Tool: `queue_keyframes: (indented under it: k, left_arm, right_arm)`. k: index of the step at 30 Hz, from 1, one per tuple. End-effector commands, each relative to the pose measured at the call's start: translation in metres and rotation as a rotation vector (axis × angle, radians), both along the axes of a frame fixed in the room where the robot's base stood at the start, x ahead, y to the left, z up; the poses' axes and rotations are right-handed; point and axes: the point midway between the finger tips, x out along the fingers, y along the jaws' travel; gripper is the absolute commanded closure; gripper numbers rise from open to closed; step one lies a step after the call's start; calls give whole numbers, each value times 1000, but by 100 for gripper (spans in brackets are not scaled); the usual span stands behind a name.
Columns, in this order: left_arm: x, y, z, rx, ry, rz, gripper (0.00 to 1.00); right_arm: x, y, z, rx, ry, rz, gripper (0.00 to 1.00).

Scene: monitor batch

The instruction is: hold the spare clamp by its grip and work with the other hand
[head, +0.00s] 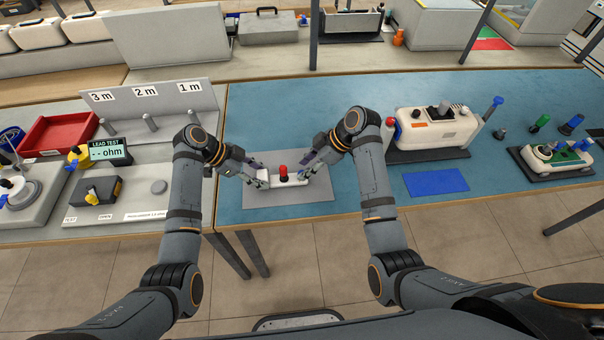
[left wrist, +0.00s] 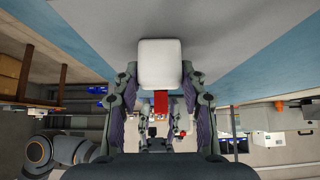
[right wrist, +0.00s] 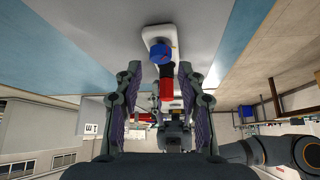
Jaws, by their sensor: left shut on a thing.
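The spare clamp is a small white body with a red knob (head: 283,170), on or just above a grey mat (head: 300,208) in the head view. My left gripper (head: 260,182) is shut on its white left end, the grip. This white block (left wrist: 160,63) shows between the fingers in the left wrist view, with a red part beyond. My right gripper (head: 305,174) is open near the clamp's right end. In the right wrist view, a blue-ended part (right wrist: 160,50) with black and red sections shows in the finger gap, apart from the fingers.
A white device (head: 432,128) on a dark pad and a blue mat (head: 435,183) lie right of my right arm. A green-and-white unit (head: 556,155) is farther right. Left are a red tray (head: 62,135) and a lead test display (head: 110,151). Blue tabletop behind the clamp is clear.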

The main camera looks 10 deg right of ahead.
Motion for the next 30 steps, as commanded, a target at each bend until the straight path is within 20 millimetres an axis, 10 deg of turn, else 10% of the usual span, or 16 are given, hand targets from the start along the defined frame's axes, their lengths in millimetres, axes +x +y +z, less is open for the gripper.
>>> queue_keyframes:
  k: [9,30]
  left_arm:
    - [0,0,0,0,0,0,98]
    - [0,0,0,0,0,0,98]
  right_arm:
    - [-5,2,0,2,1,-302,60]
    - [-4,1,-25,0,2,-300,60]
